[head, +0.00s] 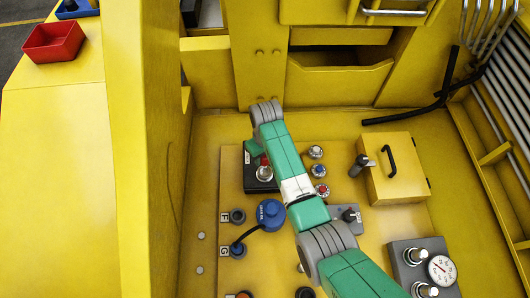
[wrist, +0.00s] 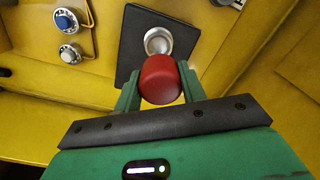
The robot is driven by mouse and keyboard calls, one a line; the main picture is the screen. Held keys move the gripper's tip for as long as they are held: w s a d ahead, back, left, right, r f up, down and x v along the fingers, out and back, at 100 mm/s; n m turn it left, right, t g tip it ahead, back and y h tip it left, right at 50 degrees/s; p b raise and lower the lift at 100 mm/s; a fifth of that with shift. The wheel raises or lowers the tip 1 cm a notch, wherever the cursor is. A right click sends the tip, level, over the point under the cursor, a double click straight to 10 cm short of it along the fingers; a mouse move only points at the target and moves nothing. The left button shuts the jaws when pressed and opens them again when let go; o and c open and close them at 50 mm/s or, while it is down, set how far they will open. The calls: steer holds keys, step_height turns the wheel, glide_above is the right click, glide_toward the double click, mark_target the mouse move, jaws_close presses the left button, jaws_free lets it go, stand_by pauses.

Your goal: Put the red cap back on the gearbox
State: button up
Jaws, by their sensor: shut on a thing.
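My gripper (wrist: 159,88) is shut on the red cap (wrist: 160,77), with one green finger on each side of it. The gearbox (wrist: 131,52) is a dark box with a round silver neck (wrist: 158,41) on it. In the wrist view the cap is just below the neck and overlaps its lower edge; I cannot tell whether they touch. In the head view the gearbox (head: 251,181) and its silver neck (head: 264,174) show left of my green arm. Only a sliver of red shows there, mostly hidden by the arm.
Dials (head: 316,152) stand right of the arm, with a yellow lidded box (head: 395,170) beyond. A blue plug (head: 270,214) with a black cable sits below the gearbox. A tall yellow wall (head: 150,150) bounds the left side.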

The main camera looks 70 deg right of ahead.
step_height(320, 180, down, 8)
steer(key=b, duration=0.6)
steer(key=o, duration=1.1)
steer(key=shift+c, duration=0.2)
step_height(320, 180, up, 8)
steer(key=shift+d+f, duration=0.1)
